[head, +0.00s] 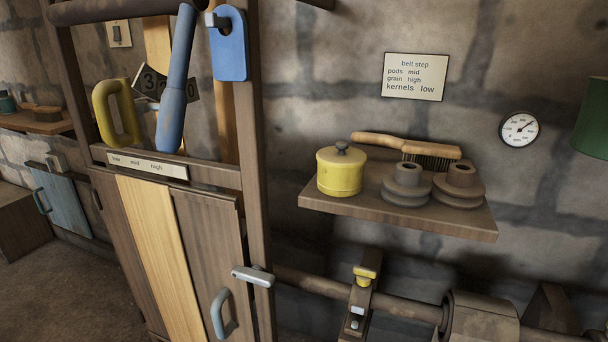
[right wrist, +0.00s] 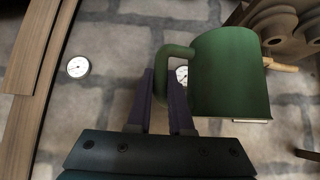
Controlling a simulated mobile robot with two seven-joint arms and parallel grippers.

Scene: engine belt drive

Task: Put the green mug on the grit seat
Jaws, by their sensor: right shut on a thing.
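The green mug (right wrist: 230,75) fills the upper right of the right wrist view, with its handle toward my right gripper (right wrist: 165,88). The purple fingers are shut on the handle. The mug is held up in the air, off any surface. In the head view, part of the green mug (head: 592,118) shows at the right edge, with my right gripper out of frame. My left gripper is in neither view. I cannot identify a grit seat by any label in these frames.
A wall shelf (head: 340,217) carries a yellow lidded pot (head: 340,174), a brush (head: 405,145) and two dark stepped pulleys (head: 405,184). A sign (head: 415,77) and a round gauge (head: 519,130) are on the wall. A wooden cabinet frame (head: 258,150) with levers stands left; a shaft (head: 400,305) runs below.

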